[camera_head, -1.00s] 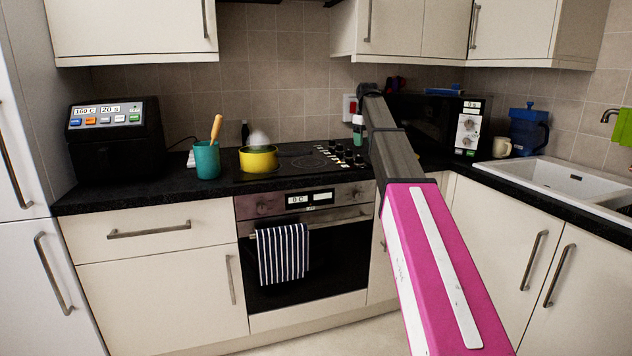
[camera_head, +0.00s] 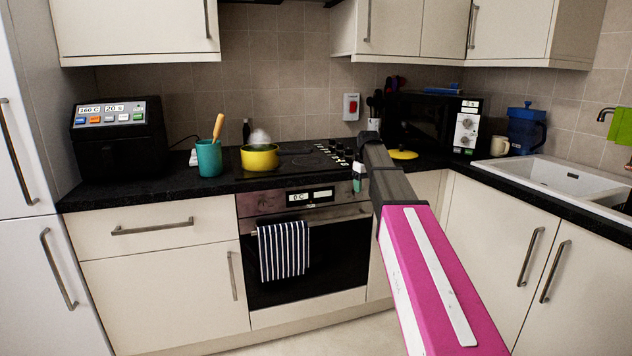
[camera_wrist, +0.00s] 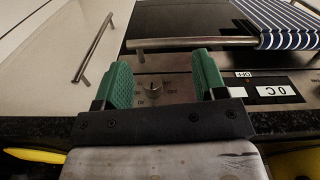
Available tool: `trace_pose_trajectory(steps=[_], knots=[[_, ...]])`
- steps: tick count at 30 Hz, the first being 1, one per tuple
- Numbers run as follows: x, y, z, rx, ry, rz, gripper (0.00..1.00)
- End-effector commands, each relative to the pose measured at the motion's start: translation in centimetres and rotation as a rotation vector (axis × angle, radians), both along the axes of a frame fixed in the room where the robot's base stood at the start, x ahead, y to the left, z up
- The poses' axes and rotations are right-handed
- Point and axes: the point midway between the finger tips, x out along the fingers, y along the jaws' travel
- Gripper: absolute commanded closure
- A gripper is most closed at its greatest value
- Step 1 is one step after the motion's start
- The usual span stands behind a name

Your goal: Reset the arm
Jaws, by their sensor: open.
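My arm (camera_head: 400,215) reaches out from the bottom right toward the oven front. My gripper shows in the wrist view (camera_wrist: 162,82) with its two green fingers apart and nothing between them. In the head view only a small part of it (camera_head: 359,175) shows, by the counter's front edge right of the hob; the arm hides the rest. In the wrist view the fingers lie over the oven control panel, with an oven knob (camera_wrist: 153,88) showing between them. I cannot tell whether they touch the panel.
The yellow pan (camera_head: 259,160) sits on the hob. A yellow lid (camera_head: 404,155) lies on the counter near the microwave (camera_head: 428,122). The oven (camera_head: 335,245) has a handle with a striped towel (camera_head: 283,252). A teal utensil pot (camera_head: 208,160) stands left of the hob. Floor space before the oven looks clear.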

Motion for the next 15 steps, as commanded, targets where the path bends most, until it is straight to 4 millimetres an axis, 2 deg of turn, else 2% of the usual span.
trace_pose_trajectory(steps=[1, 3, 9, 15], knots=[[-2.1, 0.0, -2.7, 0.000, 0.004, -0.021, 0.35], [-3.9, 0.0, -5.8, 0.000, 0.004, -0.053, 0.35], [-9.5, 0.0, -13.7, 0.000, 0.003, -0.143, 0.35], [-15.8, 0.0, -20.5, 0.000, 0.003, -0.232, 0.35]])
